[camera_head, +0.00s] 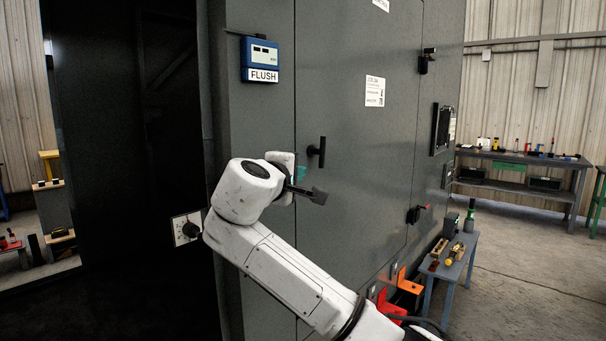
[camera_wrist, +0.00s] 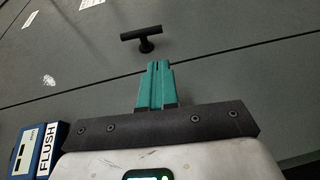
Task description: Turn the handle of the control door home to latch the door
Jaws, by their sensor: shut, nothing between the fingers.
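The control door (camera_head: 350,70) is a large dark grey panel, and it appears level with the frame beside it. Its handle (camera_head: 321,152) is a black T-shaped bar on a short stem, standing upright along the door in the head view. In the wrist view the handle (camera_wrist: 142,34) lies across the picture, just beyond my fingertips. My gripper (camera_head: 301,173) is in front of the door, a little below and left of the handle. Its teal fingers (camera_wrist: 157,68) are shut together, empty and apart from the handle in the wrist view.
A blue display box (camera_head: 260,59) labelled FLUSH is mounted left of the door seam. A dark open bay (camera_head: 130,170) lies further left. Orange brackets (camera_head: 409,281) and a small bench (camera_head: 455,262) with tools stand at the lower right. The floor beyond is clear.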

